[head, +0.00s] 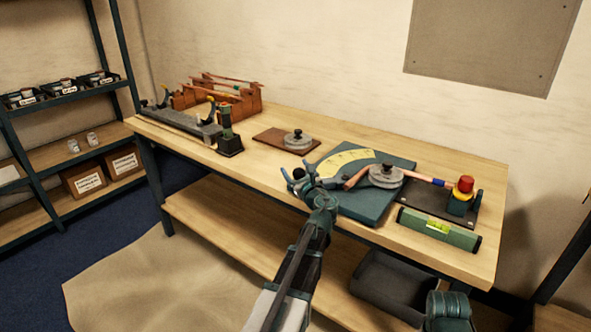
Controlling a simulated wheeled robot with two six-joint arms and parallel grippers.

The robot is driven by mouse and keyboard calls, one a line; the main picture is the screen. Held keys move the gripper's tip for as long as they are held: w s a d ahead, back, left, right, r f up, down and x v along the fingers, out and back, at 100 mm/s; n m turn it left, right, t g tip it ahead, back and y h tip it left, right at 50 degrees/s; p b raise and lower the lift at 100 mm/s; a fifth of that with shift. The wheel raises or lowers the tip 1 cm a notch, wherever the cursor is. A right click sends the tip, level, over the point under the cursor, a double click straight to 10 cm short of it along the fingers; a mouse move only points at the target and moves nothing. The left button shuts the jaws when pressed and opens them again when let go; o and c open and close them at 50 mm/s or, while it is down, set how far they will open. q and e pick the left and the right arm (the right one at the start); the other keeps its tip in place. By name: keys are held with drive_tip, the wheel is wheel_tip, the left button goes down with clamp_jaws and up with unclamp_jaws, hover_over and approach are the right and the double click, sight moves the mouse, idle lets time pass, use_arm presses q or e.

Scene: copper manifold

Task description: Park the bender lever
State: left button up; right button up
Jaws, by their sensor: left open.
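The bender has a teal base plate (362,211) with a yellow angle scale (345,160) and a round grey former (386,174) on the bench. A copper tube (356,179) shows at the former's left side. A black ball knob (298,173), apparently the bender lever's end, sits at the plate's left edge. My left gripper (299,182) is open at the knob, with its fingers close around or beside it; contact cannot be told. The lever's bar is mostly hidden by my gripper and wrist. My right gripper is out of view; only a teal arm part shows at lower right.
A red-topped device (464,190) on a dark plate and a green level (438,224) stand at the right. A brown board with a grey disc (298,140), a dark stand (229,140) and a wooden rack (215,95) lie left. Bare wood (262,170) is free left of the bender.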

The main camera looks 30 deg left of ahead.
use_arm(q)
drive_tip(key=shift+w+a, duration=0.1)
drive_tip(key=shift+c, duration=0.2)
clamp_jaws()
idle(0.4)
